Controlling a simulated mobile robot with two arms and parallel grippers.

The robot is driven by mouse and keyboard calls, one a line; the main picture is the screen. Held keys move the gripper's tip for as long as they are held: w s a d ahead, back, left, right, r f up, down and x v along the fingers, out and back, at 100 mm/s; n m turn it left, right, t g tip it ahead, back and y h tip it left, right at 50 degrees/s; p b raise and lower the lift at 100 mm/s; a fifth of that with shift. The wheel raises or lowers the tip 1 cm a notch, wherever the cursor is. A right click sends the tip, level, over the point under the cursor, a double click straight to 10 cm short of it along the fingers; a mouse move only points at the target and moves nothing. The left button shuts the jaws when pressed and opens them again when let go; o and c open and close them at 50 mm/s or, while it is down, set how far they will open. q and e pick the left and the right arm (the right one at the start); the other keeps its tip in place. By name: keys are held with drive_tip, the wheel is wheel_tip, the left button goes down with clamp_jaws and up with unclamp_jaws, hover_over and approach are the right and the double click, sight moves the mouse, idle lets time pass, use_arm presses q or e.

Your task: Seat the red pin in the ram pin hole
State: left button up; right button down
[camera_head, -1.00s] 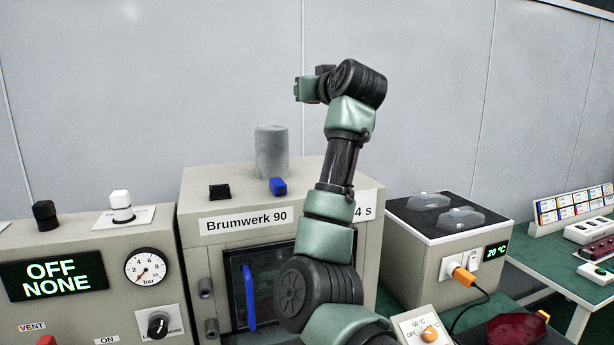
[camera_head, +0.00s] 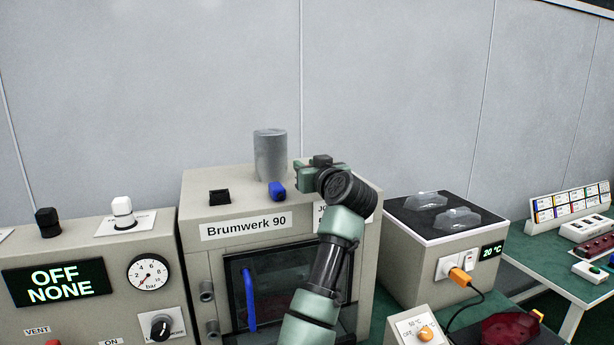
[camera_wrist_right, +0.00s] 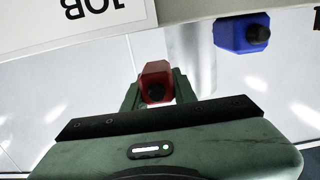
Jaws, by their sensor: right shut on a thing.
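My right gripper (camera_head: 299,178) is low over the top of the Brumwerk 90 machine (camera_head: 240,205), close to the right side of the upright grey cylinder (camera_head: 270,155). In the right wrist view its fingers (camera_wrist_right: 156,90) are shut on the red pin (camera_wrist_right: 155,82), which has a dark round end. The red pin does not show in the head view. A blue pin (camera_head: 277,191) is at the cylinder's front, and shows in the wrist view (camera_wrist_right: 241,33). I cannot make out the ram pin hole or whether the red pin touches anything. My left gripper is out of view.
A black square piece (camera_head: 219,197) is on the machine top, left of the cylinder. A panel with a gauge (camera_head: 148,271) and knobs stands at left. A heater box (camera_head: 440,250) with clear domed parts stands at right.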

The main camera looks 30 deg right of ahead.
drive_tip(key=shift+f+p, duration=0.5)
drive_tip(key=shift+f, duration=1.05)
drive_tip(key=shift+f, duration=0.2)
drive_tip(key=c, duration=1.1)
unclamp_jaws()
